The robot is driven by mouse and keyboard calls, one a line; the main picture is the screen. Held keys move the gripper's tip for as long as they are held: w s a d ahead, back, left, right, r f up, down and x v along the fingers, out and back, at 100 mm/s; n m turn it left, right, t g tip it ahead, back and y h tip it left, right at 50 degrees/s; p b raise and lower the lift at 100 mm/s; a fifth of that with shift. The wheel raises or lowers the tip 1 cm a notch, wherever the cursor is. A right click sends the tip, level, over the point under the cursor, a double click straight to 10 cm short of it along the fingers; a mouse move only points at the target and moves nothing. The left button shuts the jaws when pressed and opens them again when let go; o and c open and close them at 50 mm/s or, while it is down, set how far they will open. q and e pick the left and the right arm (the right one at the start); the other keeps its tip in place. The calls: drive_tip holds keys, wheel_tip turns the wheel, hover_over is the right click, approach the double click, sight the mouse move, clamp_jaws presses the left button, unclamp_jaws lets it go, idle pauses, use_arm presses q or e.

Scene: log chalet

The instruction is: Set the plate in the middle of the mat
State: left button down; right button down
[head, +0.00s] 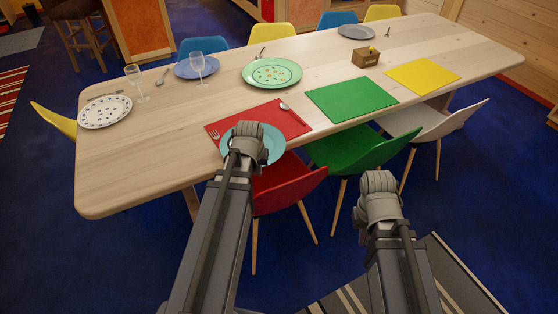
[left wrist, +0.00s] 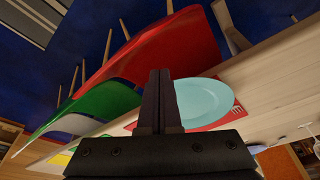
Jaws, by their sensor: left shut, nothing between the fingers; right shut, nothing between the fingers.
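A turquoise plate (head: 268,148) lies at the near edge of the table, over the front part of the red mat (head: 270,118). The mat's far part is bare between a fork (head: 214,134) and a spoon (head: 295,115). In the left wrist view the plate (left wrist: 205,100) is right of the fingers, with red mat showing past its rim. My left gripper (head: 247,130) is in front of the plate in the head view and hides part of it; its fingers (left wrist: 160,75) are shut and empty. My right gripper (head: 378,182) is shut and empty, in front of the table near the green chair.
A red chair (head: 285,185) and a green chair (head: 358,152) stand at the near table edge. A green mat (head: 350,98) is right of the red mat. A green-rimmed plate (head: 288,84) lies behind it. Wine glasses (head: 197,64) stand at the back left.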

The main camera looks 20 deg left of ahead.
use_arm(q)
drive_tip(key=w+a+f+b, duration=0.3)
drive_tip(key=w+f+b, duration=0.5)
drive_tip(key=f+b, duration=0.1)
drive_tip(key=shift+f+b, duration=0.2)
drive_tip(key=shift+b, duration=0.1)
idle(0.5)
drive_tip(key=w+a, duration=0.1)
drive_tip(key=w, duration=0.5)
drive_tip(key=w+a, duration=0.1)
drive_tip(key=w, duration=0.2)
drive_tip(key=shift+w+a, duration=0.1)
drive_tip(key=shift+a, duration=0.25)
